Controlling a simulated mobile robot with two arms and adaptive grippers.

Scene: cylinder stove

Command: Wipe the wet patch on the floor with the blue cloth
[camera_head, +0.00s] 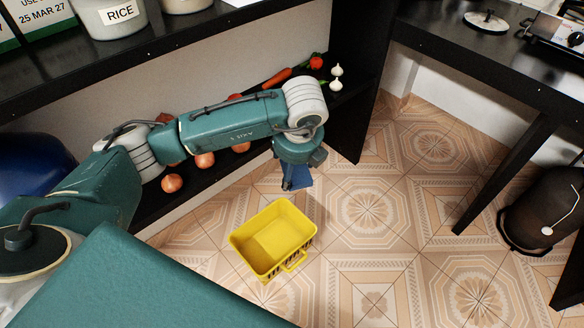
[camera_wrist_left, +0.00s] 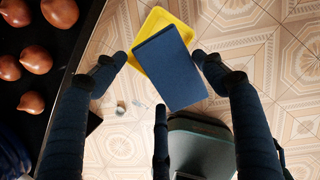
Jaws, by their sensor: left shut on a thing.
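The blue cloth (camera_head: 302,179) hangs from my left gripper (camera_head: 290,183) in the head view, above the floor beside the yellow basket. In the left wrist view the cloth (camera_wrist_left: 172,66) is a flat dark-blue rectangle at my left gripper's fingers (camera_wrist_left: 160,75), overlapping the view of the basket. The gripper is shut on the cloth. I cannot clearly make out a wet patch on the tiled floor (camera_head: 370,205). Small pale marks (camera_wrist_left: 139,104) show in the left wrist view, but I cannot tell what they are. My right gripper is not in view.
An empty yellow basket (camera_head: 272,238) stands on the floor near the shelf. Onions (camera_head: 172,183), garlic (camera_head: 336,85) and a carrot (camera_head: 277,77) lie on the low black shelf. A dark gas cylinder (camera_head: 545,210) stands at right. Tiled floor between them is clear.

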